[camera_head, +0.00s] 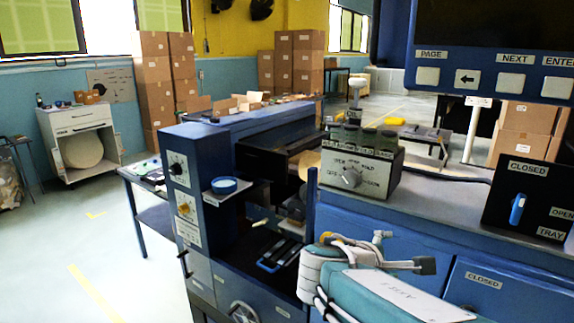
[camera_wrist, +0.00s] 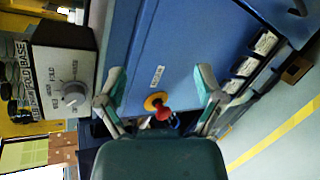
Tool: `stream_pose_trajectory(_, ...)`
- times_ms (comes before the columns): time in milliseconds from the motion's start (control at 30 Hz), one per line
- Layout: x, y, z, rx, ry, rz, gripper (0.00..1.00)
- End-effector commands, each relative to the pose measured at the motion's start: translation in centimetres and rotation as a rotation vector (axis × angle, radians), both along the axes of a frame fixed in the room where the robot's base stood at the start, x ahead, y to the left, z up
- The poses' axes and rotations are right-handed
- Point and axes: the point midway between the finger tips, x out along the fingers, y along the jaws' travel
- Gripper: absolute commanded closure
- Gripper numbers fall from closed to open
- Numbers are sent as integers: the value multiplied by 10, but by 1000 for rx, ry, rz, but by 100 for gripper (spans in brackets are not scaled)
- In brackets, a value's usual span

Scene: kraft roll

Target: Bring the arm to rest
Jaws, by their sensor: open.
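My arm, teal and white, shows at the bottom middle of the head view, folded close in front of the blue machine. In the wrist view my gripper (camera_wrist: 158,88) has its two fingers spread wide apart, with nothing held between them. Beyond the fingers is a blue panel (camera_wrist: 190,45) with a red knob (camera_wrist: 163,113) on a yellow ring. The knob shows between the fingers; I cannot tell how far off it is. In the head view I cannot clearly make out the fingertips.
The blue machine (camera_head: 245,130) stands close ahead, with a grey dial box (camera_head: 362,168) on top and a blue-rimmed round dish (camera_head: 224,186) on a ledge. A white cabinet (camera_head: 75,122) holds a round tan thing (camera_head: 83,150). Stacked cartons (camera_head: 155,75) stand behind.

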Motion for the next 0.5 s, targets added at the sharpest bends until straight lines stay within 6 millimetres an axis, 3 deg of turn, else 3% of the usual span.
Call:
stream_pose_trajectory(100, -41, -18, -21, 245, -15, -138, 13)
stream_pose_trajectory(233, -81, -22, -44, 513, -44, -281, 13)
stream_pose_trajectory(500, -146, 2, -78, 1071, -149, -565, 13)
